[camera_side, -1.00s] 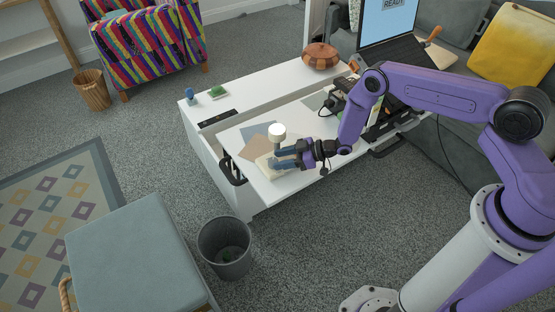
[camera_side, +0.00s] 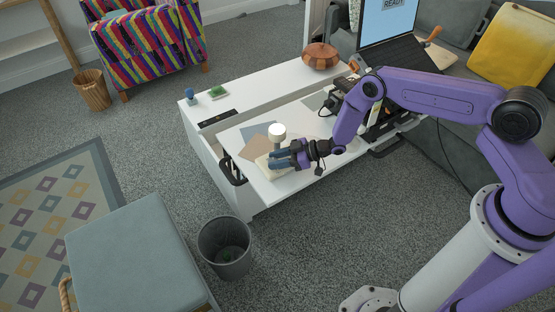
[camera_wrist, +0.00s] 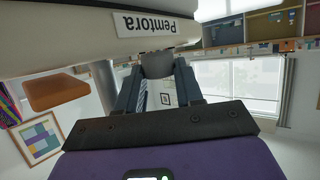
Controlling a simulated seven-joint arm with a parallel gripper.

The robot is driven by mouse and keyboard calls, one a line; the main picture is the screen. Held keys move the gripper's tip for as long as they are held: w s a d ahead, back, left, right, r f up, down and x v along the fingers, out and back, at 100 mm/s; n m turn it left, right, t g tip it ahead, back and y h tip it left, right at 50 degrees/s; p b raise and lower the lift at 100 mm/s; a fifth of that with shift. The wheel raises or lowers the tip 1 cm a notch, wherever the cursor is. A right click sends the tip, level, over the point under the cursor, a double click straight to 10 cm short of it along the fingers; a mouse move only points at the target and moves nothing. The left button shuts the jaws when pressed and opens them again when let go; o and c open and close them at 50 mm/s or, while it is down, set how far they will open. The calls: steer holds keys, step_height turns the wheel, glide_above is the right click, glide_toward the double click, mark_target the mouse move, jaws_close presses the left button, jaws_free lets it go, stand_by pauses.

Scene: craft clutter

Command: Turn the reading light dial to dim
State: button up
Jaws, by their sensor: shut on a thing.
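The reading light has a round white head (camera_side: 277,131) on a short post above a cream base (camera_side: 262,163) on the white desk. In the wrist view the base (camera_wrist: 90,35) fills the top and carries an upside-down "Pemtora" label (camera_wrist: 155,23). A grey round dial (camera_wrist: 157,65) sits at the base's edge. My gripper (camera_wrist: 158,72) is shut on the dial, with one finger on each side. In the side view my gripper (camera_side: 271,158) reaches the base from the right, and its fingers hide the dial. The dial's setting marks cannot be seen.
Brown and blue sheets (camera_side: 252,148) lie behind the light. A wooden lidded bowl (camera_side: 320,56), a green-topped block (camera_side: 217,92) and a laptop (camera_side: 390,60) stand farther back. A grey bin (camera_side: 225,248) stands on the floor in front.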

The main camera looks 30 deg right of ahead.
steer(key=shift+w+n+g+y, duration=0.2)
steer(key=shift+n+g+y, duration=0.6)
steer(key=shift+n+g, duration=0.5)
steer(key=o, duration=0.8)
steer(key=shift+d, duration=0.1)
steer(key=shift+c, duration=0.2)
steer(key=v, duration=1.7)
steer(key=shift+r, duration=0.25)
steer(key=shift+d, duration=0.15)
